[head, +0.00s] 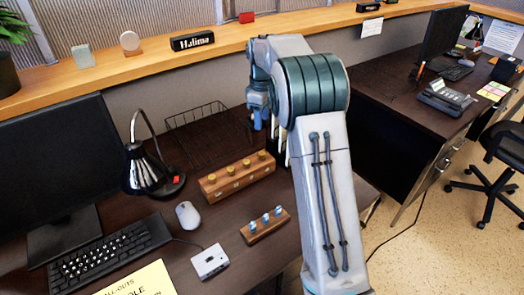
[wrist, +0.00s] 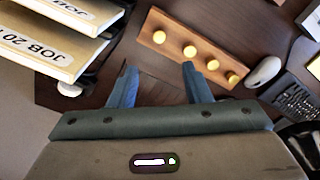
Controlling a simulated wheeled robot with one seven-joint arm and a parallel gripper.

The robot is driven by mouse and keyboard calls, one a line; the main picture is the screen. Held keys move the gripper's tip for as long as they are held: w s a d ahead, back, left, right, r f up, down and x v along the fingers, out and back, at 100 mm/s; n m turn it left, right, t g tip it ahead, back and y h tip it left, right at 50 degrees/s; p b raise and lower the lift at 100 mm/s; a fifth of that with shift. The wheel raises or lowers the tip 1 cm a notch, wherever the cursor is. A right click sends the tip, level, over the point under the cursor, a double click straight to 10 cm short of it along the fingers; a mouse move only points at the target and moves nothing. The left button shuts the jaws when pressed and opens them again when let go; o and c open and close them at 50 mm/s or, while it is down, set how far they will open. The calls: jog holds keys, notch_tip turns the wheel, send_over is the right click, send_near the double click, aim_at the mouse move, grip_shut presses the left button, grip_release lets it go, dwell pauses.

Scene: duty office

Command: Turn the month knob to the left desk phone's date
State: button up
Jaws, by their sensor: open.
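A wooden block (head: 237,182) with a row of several yellow knobs lies on the near desk. Small labels on its front are unreadable, so I cannot tell which knob is the month knob. In the wrist view the knob block (wrist: 174,41) lies beyond my fingers, its knobs apart from them. My gripper (wrist: 159,84) is open and empty; in the head view it (head: 257,120) hangs over the desk behind the block. A dark desk phone (head: 445,98) stands on the right desk, its display unreadable. I cannot make out a phone on the left desk.
A smaller wooden block (head: 264,226) with blue-silver pieces, a mouse (head: 187,215), a white device (head: 209,261) and a lamp (head: 146,172) surround the knob block. A wire tray (head: 195,115) stands behind it. Binders (wrist: 50,45) are close left of my fingers in the wrist view.

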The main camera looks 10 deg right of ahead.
aim_at(262, 153)
notch_tip(262, 153, down, 14)
jog(key=shift+w+r, duration=0.1)
dwell(0.4)
jog(key=shift+c, duration=0.3)
grip_shut()
